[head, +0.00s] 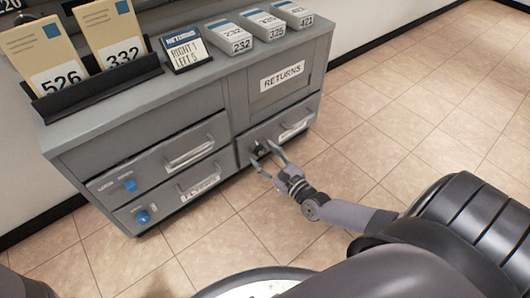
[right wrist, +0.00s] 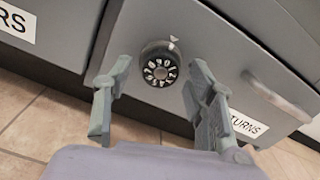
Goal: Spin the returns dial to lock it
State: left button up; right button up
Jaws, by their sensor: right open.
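The returns dial (right wrist: 160,66) is a round black knob with white numerals, on the grey front of the lower right drawer, with a small pale pointer mark above it. In the head view the dial (head: 261,148) is small and partly hidden by my gripper. My right gripper (right wrist: 160,74) is open, with one finger on each side of the dial. It also shows in the head view (head: 267,157), reaching to the drawer front. I cannot tell whether the fingers touch the dial. My left gripper is not in view.
The dial's drawer has a bar handle (right wrist: 275,98) and a RETURNS label (right wrist: 248,125) to the right. A RETURNS card (head: 185,50), envelopes (head: 118,45) and numbered boxes (head: 230,38) stand on the cabinet top. Tiled floor is clear at right.

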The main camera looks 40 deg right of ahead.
jog(key=shift+s, duration=0.1)
jog(key=s+d, duration=0.1)
jog(key=s, duration=1)
jog(key=shift+s, duration=0.4)
